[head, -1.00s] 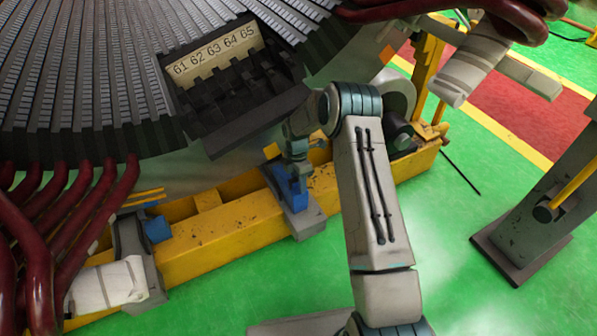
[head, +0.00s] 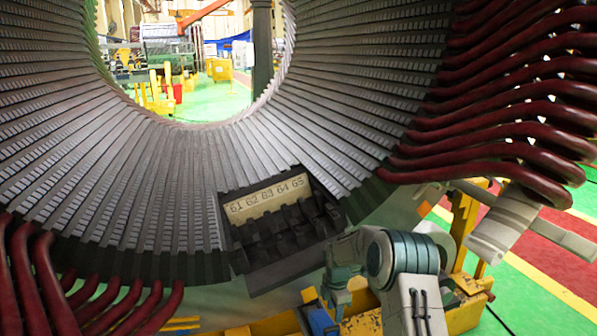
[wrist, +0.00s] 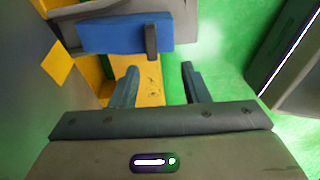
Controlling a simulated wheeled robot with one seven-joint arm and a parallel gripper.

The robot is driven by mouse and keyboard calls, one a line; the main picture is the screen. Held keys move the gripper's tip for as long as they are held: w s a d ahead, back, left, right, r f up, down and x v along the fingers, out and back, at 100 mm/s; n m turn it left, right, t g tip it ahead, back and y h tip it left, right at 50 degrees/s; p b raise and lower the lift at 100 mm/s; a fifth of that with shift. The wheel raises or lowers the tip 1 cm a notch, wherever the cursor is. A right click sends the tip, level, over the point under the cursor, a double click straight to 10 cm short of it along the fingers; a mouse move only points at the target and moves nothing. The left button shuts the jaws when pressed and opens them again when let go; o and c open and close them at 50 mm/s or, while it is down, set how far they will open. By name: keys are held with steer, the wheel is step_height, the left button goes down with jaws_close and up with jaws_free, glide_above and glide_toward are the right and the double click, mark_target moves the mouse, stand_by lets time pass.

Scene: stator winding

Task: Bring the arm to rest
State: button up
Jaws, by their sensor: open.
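My arm (head: 405,265) stands at the lower right of the head view, bent at a joint in front of the stator (head: 200,170). My gripper (wrist: 160,68) is open in the wrist view, with its two fingers apart and nothing between them. A blue block (wrist: 125,33) lies just beyond the fingertips, and I cannot tell its exact distance from them. The slot block labelled 61 to 65 (head: 270,200) sits at the stator's lower inner face, left of and above my arm.
Dark red coil ends (head: 500,165) jut out at the right, and more (head: 60,290) at the lower left. A yellow base frame (head: 465,225) runs under the stator. Green floor (head: 510,310) is open at the lower right. A dark grey post stands at the right of the wrist view (wrist: 290,60).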

steer(key=s+d+r+m+p, duration=0.1)
steer(key=s+r+m+p, duration=0.25)
steer(key=r, duration=0.75)
steer(key=s+r+m+t+p, duration=0.15)
steer(key=s+r+p, duration=0.35)
steer(key=r, duration=0.6)
steer(key=s+d+r+m+p, duration=0.1)
steer(key=s+r+m+p, duration=0.35)
steer(key=r, duration=0.65)
steer(key=s+d+r+m+t+p, duration=0.1)
steer(key=s+d+r+m+p, duration=0.1)
steer(key=s+r+m+p, duration=1)
steer(key=s+r+p, duration=0.4)
steer(key=s+r, duration=0.6)
steer(key=s, duration=0.2)
steer(key=shift+r, duration=0.35)
steer(key=shift+s, duration=0.35)
jaws_close()
steer(key=shift+a, duration=0.1)
